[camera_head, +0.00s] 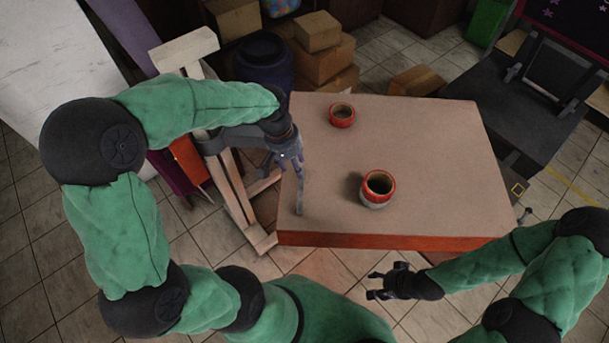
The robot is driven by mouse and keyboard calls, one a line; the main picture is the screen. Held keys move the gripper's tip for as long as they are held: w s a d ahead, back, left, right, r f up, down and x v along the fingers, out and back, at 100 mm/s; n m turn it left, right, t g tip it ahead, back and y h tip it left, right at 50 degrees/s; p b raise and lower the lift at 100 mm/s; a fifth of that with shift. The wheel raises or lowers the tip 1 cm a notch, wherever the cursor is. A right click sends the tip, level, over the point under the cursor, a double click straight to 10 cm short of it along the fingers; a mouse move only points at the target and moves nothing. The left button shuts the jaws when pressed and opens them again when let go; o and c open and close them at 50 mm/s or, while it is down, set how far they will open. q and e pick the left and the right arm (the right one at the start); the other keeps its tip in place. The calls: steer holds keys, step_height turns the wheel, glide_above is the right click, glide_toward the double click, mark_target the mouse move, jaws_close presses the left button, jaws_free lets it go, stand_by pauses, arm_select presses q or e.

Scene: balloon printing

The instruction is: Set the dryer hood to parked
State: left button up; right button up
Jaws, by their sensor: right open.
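A dark grey machine (470,92) stands at the right, beyond the table's right edge. A dark framed panel (556,68) is tilted up on it; I cannot tell for sure whether this is the dryer hood or how it is set. My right gripper (371,285) is open and empty, in front of the table's front edge and well away from the machine. My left gripper (285,158) is over the table's left edge, far from the machine. Its fingers are small and dark, and I cannot tell whether they are open.
A wooden stand (228,185), a dark barrel (262,62) and cardboard boxes (326,65) are beyond. The table's right half is clear.

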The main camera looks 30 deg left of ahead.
mark_target(302, 185)
arm_select(q)
steer(key=f, duration=0.3)
steer(key=d+f, duration=0.1)
steer(key=f, duration=0.5)
steer(key=shift+w+d+f, duration=0.3)
steer(key=shift+w+d, duration=0.05)
steer(key=shift+d, duration=0.05)
jaws_close()
